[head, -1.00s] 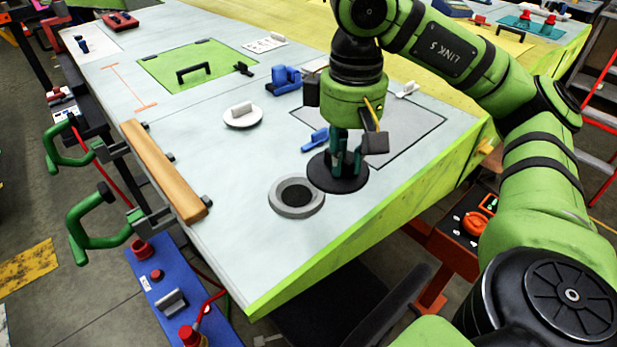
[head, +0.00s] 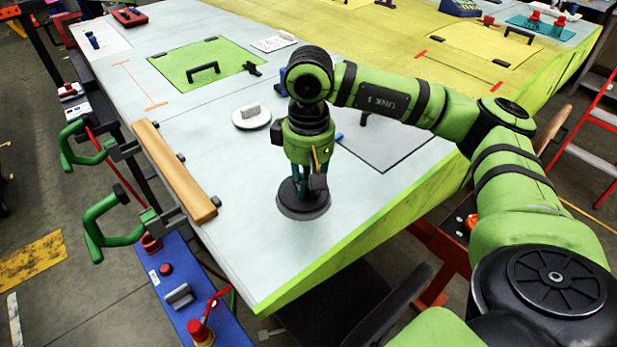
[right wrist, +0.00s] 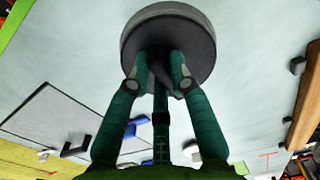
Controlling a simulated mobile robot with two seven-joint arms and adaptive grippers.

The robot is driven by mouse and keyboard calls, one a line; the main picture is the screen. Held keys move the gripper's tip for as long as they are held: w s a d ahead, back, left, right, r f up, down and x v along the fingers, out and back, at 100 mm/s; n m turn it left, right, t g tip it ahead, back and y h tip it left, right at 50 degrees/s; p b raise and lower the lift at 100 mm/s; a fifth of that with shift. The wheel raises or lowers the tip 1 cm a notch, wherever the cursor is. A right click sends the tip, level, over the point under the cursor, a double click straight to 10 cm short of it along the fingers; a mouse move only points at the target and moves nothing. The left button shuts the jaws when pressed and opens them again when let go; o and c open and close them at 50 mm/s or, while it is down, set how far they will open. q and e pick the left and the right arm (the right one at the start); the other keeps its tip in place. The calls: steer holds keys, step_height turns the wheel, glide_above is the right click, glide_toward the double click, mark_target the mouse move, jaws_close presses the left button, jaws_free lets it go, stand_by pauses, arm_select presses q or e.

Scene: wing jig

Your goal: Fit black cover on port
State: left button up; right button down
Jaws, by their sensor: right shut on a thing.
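The round black cover (head: 290,206) is over the grey ring-shaped port (head: 304,217) near the front of the table. In the right wrist view the black cover (right wrist: 192,60) overlaps the grey port (right wrist: 134,30), whose rim shows around its far side. My right gripper (head: 300,188) points down and is shut on the cover's handle, which the fingers mostly hide. The gripper's fingers (right wrist: 160,75) also show in the right wrist view. I cannot tell whether the cover is fully seated or slightly raised. The port's opening is hidden. My left gripper is out of view.
A white round cover (head: 251,116) with a handle lies behind the port. A grey panel (head: 385,145) lies to the right, partly behind my arm. A wooden bar (head: 173,170) with green clamps (head: 112,222) lines the left edge. Table surface left of the port is clear.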

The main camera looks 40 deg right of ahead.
steer(key=shift+f+b, duration=0.25)
steer(key=shift+b, duration=0.15)
steer(key=c, duration=1.1)
jaws_free()
steer(key=shift+r, duration=0.15)
